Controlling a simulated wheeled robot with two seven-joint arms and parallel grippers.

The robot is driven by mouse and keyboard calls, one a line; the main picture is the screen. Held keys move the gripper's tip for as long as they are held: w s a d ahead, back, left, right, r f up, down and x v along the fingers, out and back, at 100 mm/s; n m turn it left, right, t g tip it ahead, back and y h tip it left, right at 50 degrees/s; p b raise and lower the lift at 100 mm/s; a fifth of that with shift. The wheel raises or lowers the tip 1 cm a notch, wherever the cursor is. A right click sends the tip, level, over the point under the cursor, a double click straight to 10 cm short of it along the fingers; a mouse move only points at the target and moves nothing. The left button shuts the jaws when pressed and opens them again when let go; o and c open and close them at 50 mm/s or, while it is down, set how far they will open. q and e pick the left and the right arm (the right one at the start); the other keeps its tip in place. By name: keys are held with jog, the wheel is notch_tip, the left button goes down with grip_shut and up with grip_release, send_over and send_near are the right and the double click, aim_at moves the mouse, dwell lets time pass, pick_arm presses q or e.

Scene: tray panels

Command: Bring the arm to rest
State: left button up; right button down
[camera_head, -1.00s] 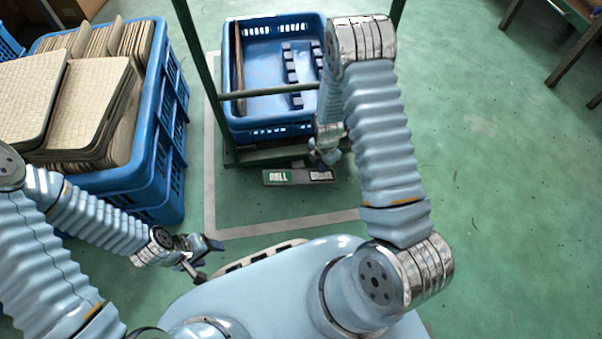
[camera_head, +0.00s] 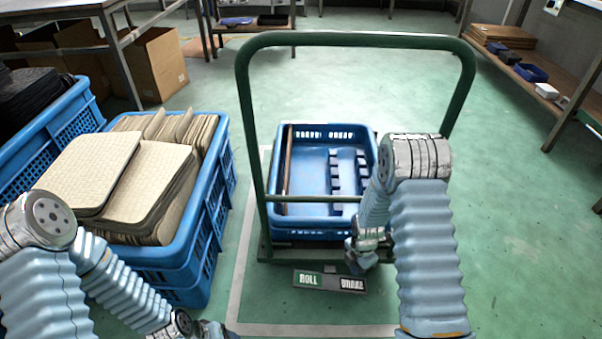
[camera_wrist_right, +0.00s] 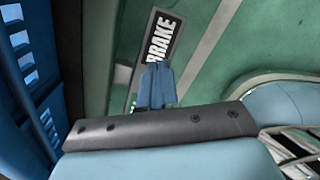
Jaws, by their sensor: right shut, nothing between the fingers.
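My right arm reaches forward on the right of the head view. Its gripper (camera_head: 357,262) hangs just in front of the blue crate on the trolley, above the ROLL/BRAKE plate. In the right wrist view the blue fingertips (camera_wrist_right: 155,84) are together with nothing between them, in front of the BRAKE label (camera_wrist_right: 160,38). My left arm comes in at the lower left of the head view. Its gripper (camera_head: 215,329) is cut off by the bottom edge, so its fingers cannot be read.
The green-handled trolley (camera_head: 357,40) carries the blue crate (camera_head: 320,226), with one thin panel (camera_head: 287,170) upright along its left side. A fuller blue crate (camera_head: 215,200) of beige panels (camera_head: 150,175) stands left. Open green floor lies right; a bench (camera_head: 575,85) stands beyond.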

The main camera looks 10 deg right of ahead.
jog(key=s+a+r+m+y+p, duration=0.2)
jog(key=s+a+r+m+p, duration=0.2)
jog(key=s+a+m, duration=0.3)
jog(key=s+a+r+m+y+p, duration=0.2)
jog(key=s+a+m, duration=0.5)
jog(key=m, duration=0.9)
notch_tip(320, 180, up, 2)
jog(key=shift+s+a+t+p, duration=0.35)
jog(key=shift+a+p, duration=0.5)
jog(key=shift+a, duration=0.4)
